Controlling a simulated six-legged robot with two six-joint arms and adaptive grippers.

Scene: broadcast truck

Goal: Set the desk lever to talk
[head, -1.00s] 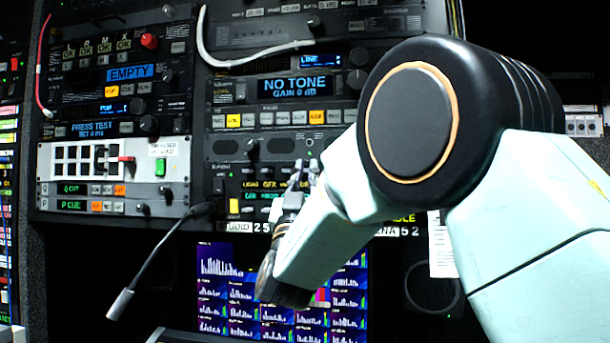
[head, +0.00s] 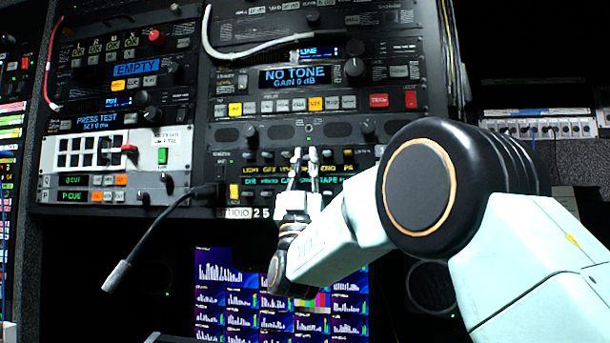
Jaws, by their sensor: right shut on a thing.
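The intercom panel (head: 228,184) is in the middle of the rack, with two rows of lit name labels and small key levers. My right gripper (head: 305,158) is in front of the panel, right of its centre, fingers pointing up and into it. It is shut on a small lever there. The fingers hide the lever, so its position and label cannot be read. The desk lever cannot be told apart from the others. My left gripper is not in view.
A gooseneck microphone (head: 150,232) sticks out at the lower left of the panel. A monitor with bar graphs (head: 222,285) is below. The unit with the NO TONE display (head: 295,77) is above. A white cable (head: 225,54) hangs at the upper left.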

